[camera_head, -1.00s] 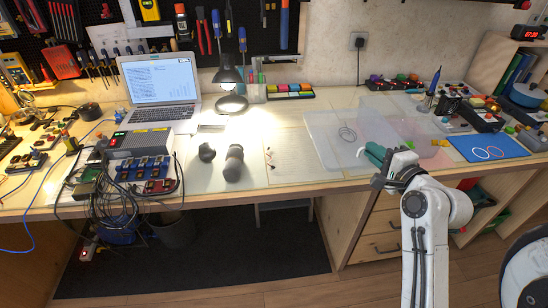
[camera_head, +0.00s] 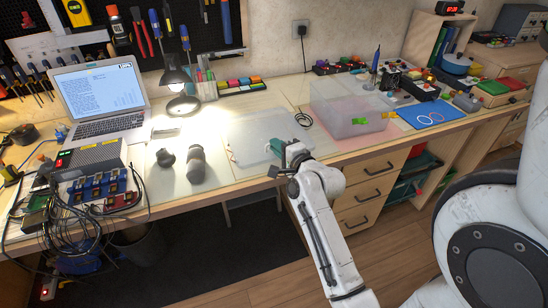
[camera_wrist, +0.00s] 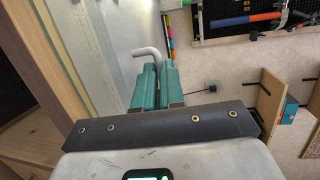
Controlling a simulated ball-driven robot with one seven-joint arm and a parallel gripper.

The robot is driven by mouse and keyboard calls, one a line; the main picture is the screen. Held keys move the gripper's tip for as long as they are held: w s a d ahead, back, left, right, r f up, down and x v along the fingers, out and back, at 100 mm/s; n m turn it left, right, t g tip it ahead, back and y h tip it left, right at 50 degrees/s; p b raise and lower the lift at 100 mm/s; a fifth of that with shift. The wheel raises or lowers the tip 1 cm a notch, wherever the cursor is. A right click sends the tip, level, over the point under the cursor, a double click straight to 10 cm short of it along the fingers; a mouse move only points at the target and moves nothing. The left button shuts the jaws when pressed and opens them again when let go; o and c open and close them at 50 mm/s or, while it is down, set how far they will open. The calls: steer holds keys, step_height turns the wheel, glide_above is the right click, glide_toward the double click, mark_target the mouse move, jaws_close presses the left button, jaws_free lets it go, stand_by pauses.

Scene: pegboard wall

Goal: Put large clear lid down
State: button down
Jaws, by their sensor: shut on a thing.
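The large clear lid (camera_head: 254,136) is a flat see-through panel over the desk, left of the clear box, in the head view. My gripper (camera_head: 277,147) is shut on it at its front right part, with teal fingers. In the wrist view the teal fingers (camera_wrist: 152,86) are closed around a grey curved piece (camera_wrist: 148,54), which looks like the lid's handle. I cannot tell whether the lid touches the desk. The clear box (camera_head: 348,115) stands open to the right.
A black cable coil (camera_head: 303,119) lies between lid and box. Dark grey cylinders (camera_head: 196,165) lie to the left, with the lamp (camera_head: 183,105) behind. A blue mat (camera_head: 428,116) is right of the box. The desk's front edge runs close below my gripper.

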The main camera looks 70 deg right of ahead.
mark_target(275, 157)
steer(key=shift+w+d+f, duration=0.15)
steer(key=shift+w+f, duration=0.45)
steer(key=shift+f, duration=0.1)
step_height(275, 157, down, 3)
steer(key=shift+f+b, duration=0.1)
steer(key=shift+b, duration=0.35)
steer(key=c, duration=1.2)
jaws_free()
steer(key=shift+c, duration=0.2)
steer(key=shift+s, duration=0.1)
